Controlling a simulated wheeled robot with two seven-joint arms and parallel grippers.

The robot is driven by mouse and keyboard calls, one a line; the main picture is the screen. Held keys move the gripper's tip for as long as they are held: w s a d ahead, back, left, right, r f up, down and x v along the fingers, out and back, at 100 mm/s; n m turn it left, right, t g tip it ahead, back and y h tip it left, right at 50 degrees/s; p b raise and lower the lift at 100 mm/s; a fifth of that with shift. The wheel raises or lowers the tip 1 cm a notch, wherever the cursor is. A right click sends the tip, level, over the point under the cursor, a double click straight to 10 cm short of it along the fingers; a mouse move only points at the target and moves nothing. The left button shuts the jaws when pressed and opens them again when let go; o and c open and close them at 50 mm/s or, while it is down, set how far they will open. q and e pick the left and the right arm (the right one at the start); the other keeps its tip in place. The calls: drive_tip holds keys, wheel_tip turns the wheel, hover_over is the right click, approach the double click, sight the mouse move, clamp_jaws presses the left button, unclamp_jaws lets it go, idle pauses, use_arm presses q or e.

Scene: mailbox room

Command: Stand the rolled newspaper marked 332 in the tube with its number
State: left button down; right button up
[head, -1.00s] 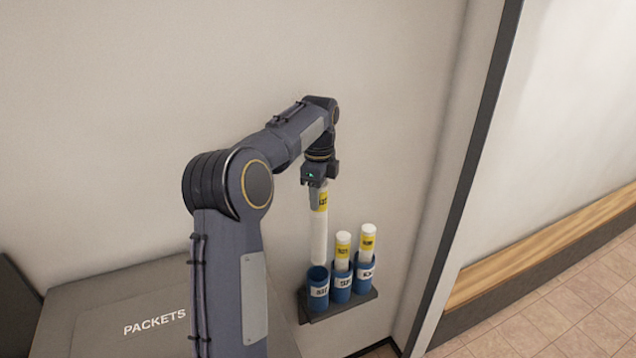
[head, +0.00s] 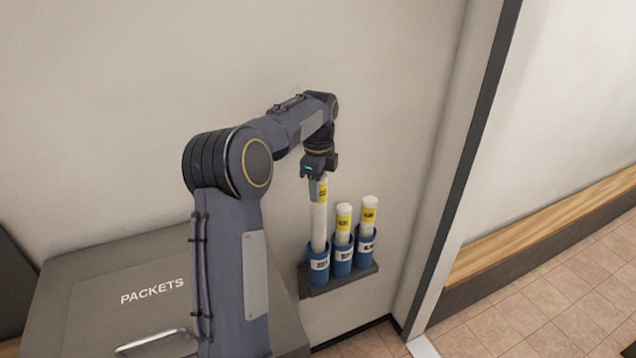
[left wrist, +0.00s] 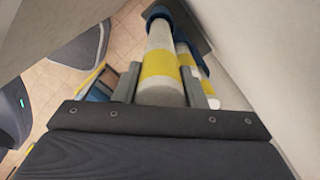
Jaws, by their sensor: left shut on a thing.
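A white rolled newspaper (head: 319,220) with a yellow label hangs upright from my left gripper (head: 318,180), which is shut on its top end. Its lower end is in the mouth of the leftmost blue tube (head: 318,266), and how deep it reaches is hidden. The newspaper also shows between the fingers in the left wrist view (left wrist: 162,92), running down to the blue tube rim (left wrist: 157,12). The labels on the newspaper and tubes are too blurred to read. My right gripper is not in view.
A middle tube (head: 343,257) and a right tube (head: 365,247) each hold a similar newspaper, close beside the held one. The tubes sit on a dark wall shelf (head: 340,284). A grey PACKETS box (head: 90,310) stands left, and a wall edge (head: 470,160) rises right.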

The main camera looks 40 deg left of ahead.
sight(318, 209)
use_arm(q)
drive_tip(key=shift+f+b, duration=2.05)
drive_tip(key=shift+f, duration=1.95)
drive_tip(key=c, duration=0.8)
unclamp_jaws()
wheel_tip(318, 209, up, 8)
drive_tip(key=shift+f, duration=0.1)
